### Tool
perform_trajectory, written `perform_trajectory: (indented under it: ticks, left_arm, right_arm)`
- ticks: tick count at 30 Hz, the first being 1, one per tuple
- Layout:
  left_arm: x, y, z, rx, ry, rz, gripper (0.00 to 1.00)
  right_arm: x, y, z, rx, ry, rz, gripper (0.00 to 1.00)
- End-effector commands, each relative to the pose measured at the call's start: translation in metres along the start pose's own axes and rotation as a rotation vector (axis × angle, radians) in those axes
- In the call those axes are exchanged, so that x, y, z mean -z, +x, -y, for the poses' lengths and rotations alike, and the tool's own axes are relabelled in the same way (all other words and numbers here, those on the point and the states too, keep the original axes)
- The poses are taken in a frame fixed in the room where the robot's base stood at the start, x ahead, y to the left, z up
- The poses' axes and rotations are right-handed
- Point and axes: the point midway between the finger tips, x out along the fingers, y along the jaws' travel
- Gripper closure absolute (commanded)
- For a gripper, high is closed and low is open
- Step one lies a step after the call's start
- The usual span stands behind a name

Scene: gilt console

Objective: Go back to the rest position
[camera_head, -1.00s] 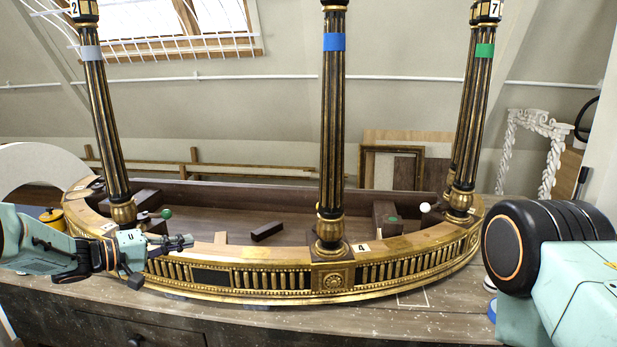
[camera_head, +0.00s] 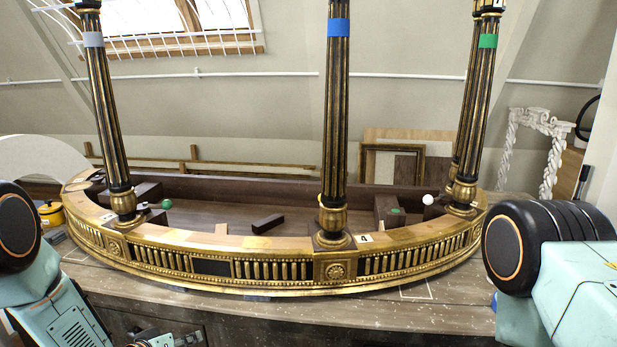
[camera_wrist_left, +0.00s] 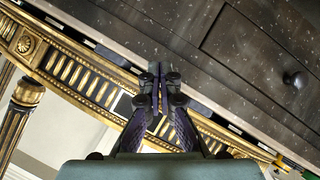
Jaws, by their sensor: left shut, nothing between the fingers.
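My left gripper (camera_head: 170,340) is at the bottom edge of the head view, partly cut off, low in front of the bench. It also shows in the left wrist view (camera_wrist_left: 158,72), with its fingers closed together and nothing between them. My left arm comes in at the lower left, apart from the console. The gilt console (camera_head: 210,267) stands on the bench, with dark fluted columns (camera_head: 334,110) rising from it. My right arm shows at the right edge, but its gripper is out of view.
The bench front (camera_wrist_left: 215,75) has a drawer with a dark knob (camera_wrist_left: 294,79), close to my left gripper. A yellow pot (camera_head: 51,213) stands at the left. A dark block (camera_head: 267,223) and a green ball (camera_head: 166,204) are inside the console's curve.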

Motion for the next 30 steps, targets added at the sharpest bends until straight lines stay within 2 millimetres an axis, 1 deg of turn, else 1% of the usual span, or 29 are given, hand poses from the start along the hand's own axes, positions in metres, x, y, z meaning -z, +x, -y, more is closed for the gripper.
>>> perform_trajectory:
  ticks: [1, 2, 3, 5, 6, 8, 9, 11, 12, 14, 15, 17, 18, 20, 21, 24, 25, 27, 30]
  left_arm:
    - [-0.030, -0.002, 0.006, 0.038, 0.017, 0.041, 1.00]
    - [-0.045, -0.005, 0.010, 0.063, 0.030, 0.065, 1.00]
    - [-0.065, -0.009, 0.015, 0.095, 0.047, 0.098, 1.00]
    - [-0.094, -0.018, 0.021, 0.139, 0.072, 0.150, 1.00]
    - [-0.114, -0.024, 0.025, 0.168, 0.087, 0.188, 1.00]
    - [-0.143, -0.036, 0.030, 0.208, 0.110, 0.246, 1.00]
    - [-0.162, -0.044, 0.034, 0.233, 0.124, 0.286, 1.00]
    - [-0.189, -0.058, 0.039, 0.269, 0.143, 0.348, 1.00]
    - [-0.207, -0.068, 0.042, 0.292, 0.155, 0.390, 1.00]
    - [-0.233, -0.085, 0.046, 0.326, 0.171, 0.455, 1.00]
    - [-0.250, -0.096, 0.049, 0.348, 0.180, 0.499, 1.00]
    - [-0.275, -0.115, 0.052, 0.380, 0.190, 0.564, 1.00]
    - [-0.291, -0.128, 0.054, 0.401, 0.195, 0.609, 1.00]
    - [-0.315, -0.149, 0.058, 0.434, 0.197, 0.676, 1.00]
    - [-0.330, -0.163, 0.059, 0.457, 0.194, 0.718, 1.00]
    - [-0.364, -0.198, 0.064, 0.516, 0.175, 0.815, 1.00]
    - [-0.372, -0.206, 0.065, 0.528, 0.174, 0.837, 1.00]
    - [-0.386, -0.216, 0.066, 0.532, 0.183, 0.873, 1.00]
    - [-0.394, -0.213, 0.069, 0.527, 0.199, 0.885, 1.00]
  right_arm:
    - [0.000, 0.009, 0.000, 0.000, 0.000, 0.000, 0.60]
    - [0.000, 0.011, 0.000, 0.000, 0.000, 0.000, 0.60]
    - [0.000, 0.015, 0.000, 0.000, 0.000, 0.000, 0.60]
    - [0.000, 0.020, 0.000, 0.000, 0.000, 0.000, 0.60]
    - [0.000, 0.024, 0.000, 0.000, 0.000, 0.000, 0.60]
    - [0.000, 0.029, 0.000, 0.000, 0.000, 0.000, 0.60]
    - [0.000, 0.033, 0.000, 0.000, 0.000, 0.000, 0.60]
    - [0.000, 0.039, 0.000, 0.000, 0.000, 0.000, 0.60]
    - [0.000, 0.043, 0.000, 0.000, 0.000, 0.000, 0.60]
    - [0.000, 0.049, 0.000, 0.000, 0.000, 0.000, 0.60]
    - [0.000, 0.053, 0.000, 0.000, 0.000, 0.000, 0.60]
    - [0.000, 0.060, 0.000, 0.000, 0.000, 0.000, 0.60]
    - [0.000, 0.065, -0.001, 0.000, 0.000, 0.000, 0.60]
    - [0.000, 0.072, -0.001, 0.000, 0.000, 0.000, 0.60]
    - [0.000, 0.078, -0.001, 0.000, 0.000, 0.000, 0.60]
    - [0.000, 0.094, -0.001, 0.000, 0.000, 0.000, 0.60]
    - [0.000, 0.098, -0.001, 0.000, 0.000, 0.000, 0.60]
    - [0.000, 0.107, -0.001, 0.000, 0.000, 0.000, 0.60]
    - [0.000, 0.115, -0.001, 0.000, 0.000, 0.000, 0.60]
